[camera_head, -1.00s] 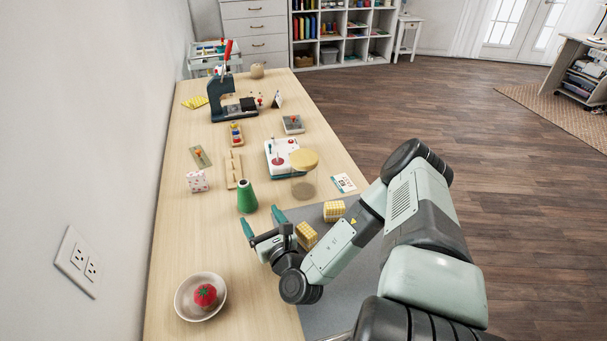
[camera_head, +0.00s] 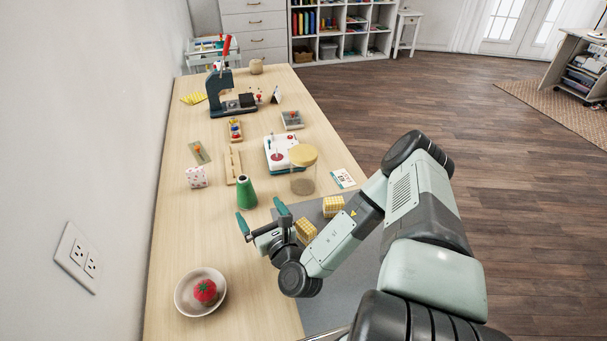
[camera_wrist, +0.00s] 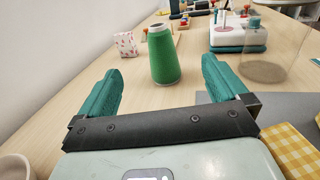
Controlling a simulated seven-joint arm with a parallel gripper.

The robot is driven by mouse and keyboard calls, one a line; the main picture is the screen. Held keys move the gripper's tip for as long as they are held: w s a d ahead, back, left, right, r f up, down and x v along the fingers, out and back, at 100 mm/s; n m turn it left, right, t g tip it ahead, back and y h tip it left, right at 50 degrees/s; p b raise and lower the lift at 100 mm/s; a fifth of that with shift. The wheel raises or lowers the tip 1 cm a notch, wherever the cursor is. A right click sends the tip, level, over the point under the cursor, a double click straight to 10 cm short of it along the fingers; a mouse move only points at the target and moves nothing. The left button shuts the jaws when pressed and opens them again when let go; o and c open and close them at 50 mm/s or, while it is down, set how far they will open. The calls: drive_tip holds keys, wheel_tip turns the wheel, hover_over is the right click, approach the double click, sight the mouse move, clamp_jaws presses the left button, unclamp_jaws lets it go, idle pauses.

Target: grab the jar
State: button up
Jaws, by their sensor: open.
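The jar (camera_head: 303,183) has a clear see-through body and a round tan lid (camera_head: 303,155). It stands upright on the table, to the right of the green thread cone (camera_head: 246,193). My gripper (camera_head: 261,215) is open and empty, low over the table, nearer to me and left of the jar, not touching it. In the wrist view, the jar's clear body (camera_wrist: 265,60) is at the right edge of the scene, outside my right finger. The green cone (camera_wrist: 163,57) shows between my two fingers, beyond their tips. The jar's lid is barely visible there.
A white and teal machine (camera_head: 280,152) stands just behind the jar. Yellow checked blocks (camera_head: 333,205) lie on the grey mat nearer to me. A card (camera_head: 342,179) lies right of the jar. A bowl with a tomato pincushion (camera_head: 182,303) is at the near left.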

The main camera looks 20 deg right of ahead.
wheel_tip(320, 180, up, 17)
drive_tip(key=m+h, duration=0.3)
drive_tip(key=h, duration=0.1)
hover_over(308, 169)
drive_tip(key=s, duration=0.3)
wheel_tip(308, 169, down, 13)
drive_tip(key=shift+s+f, duration=0.1)
drive_tip(key=shift+s, duration=0.05)
drive_tip(key=shift+w+f+n, duration=0.15)
drive_tip(key=shift+w+n, duration=0.15)
drive_tip(key=shift+w, duration=3.45)
drive_tip(key=c, duration=1.3)
